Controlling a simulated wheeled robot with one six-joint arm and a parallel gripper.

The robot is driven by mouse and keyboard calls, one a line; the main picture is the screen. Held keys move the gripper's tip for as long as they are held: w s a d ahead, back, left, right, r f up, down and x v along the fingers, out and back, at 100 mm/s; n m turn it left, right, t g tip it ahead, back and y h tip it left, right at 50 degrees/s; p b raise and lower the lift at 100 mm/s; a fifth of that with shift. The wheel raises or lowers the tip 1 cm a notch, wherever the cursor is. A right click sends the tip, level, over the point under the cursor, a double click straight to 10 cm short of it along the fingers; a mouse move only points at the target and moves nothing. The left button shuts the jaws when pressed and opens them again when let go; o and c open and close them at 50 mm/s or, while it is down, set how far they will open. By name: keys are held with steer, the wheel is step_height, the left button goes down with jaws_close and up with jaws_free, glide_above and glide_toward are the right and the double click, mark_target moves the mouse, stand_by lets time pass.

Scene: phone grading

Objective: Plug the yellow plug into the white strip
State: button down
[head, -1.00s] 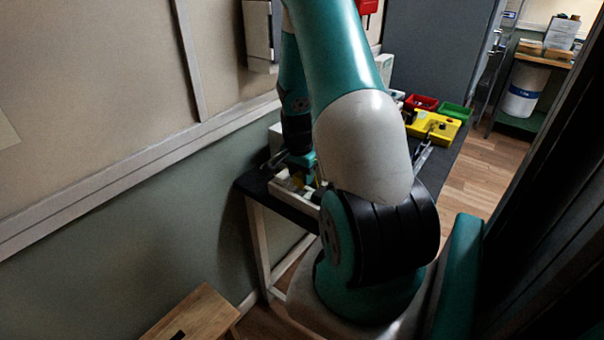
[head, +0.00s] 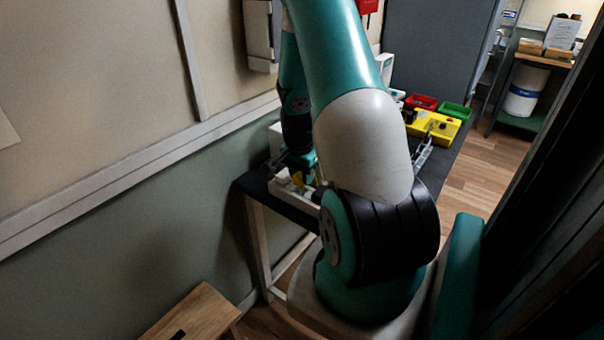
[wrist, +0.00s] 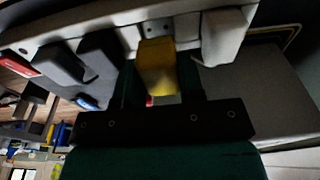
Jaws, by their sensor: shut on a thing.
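The yellow plug (wrist: 157,72) is between the two fingers of my gripper (wrist: 160,85) in the wrist view, and the gripper is shut on it. The white strip (wrist: 65,30) runs across the top of the wrist view. The plug's far end is at the strip, just beside a socket with visible holes; I cannot tell whether its pins are inside. In the head view the yellow plug (head: 298,180) shows small beside the white strip (head: 281,188). My arm hides much of the strip there.
In the wrist view, black plugs (wrist: 98,52) stand in the strip to the left and a white plug (wrist: 222,35) to the right. In the head view, a yellow box (head: 434,126), a red bin (head: 421,102) and a green bin (head: 454,111) stand farther along the dark table (head: 262,190).

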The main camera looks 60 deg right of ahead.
steer(key=shift+f+b, duration=1.1)
steer(key=shift+f, duration=0.45)
stand_by(0.4)
steer(key=c, duration=0.7)
jaws_free()
steer(key=shift+o, duration=0.2)
steer(key=shift+r, duration=0.15)
step_height(320, 180, up, 17)
steer(key=a, duration=0.2)
steer(key=w+a+r+n+t+y, duration=0.1)
steer(key=w+a+r+n, duration=0.15)
steer(key=a+n, duration=0.75)
steer(key=w+a+r+n+t+y, duration=0.1)
steer(key=a+r+n+y, duration=0.15)
steer(key=a, duration=1.25)
steer(key=s+a+r+n+g+y, duration=0.2)
steer(key=s+a+r+n, duration=0.1)
steer(key=s+a+n, duration=1)
steer(key=a+n, duration=0.1)
steer(key=a, duration=0.3)
steer(key=shift+s+b, duration=0.25)
steer(key=shift+b, duration=0.05)
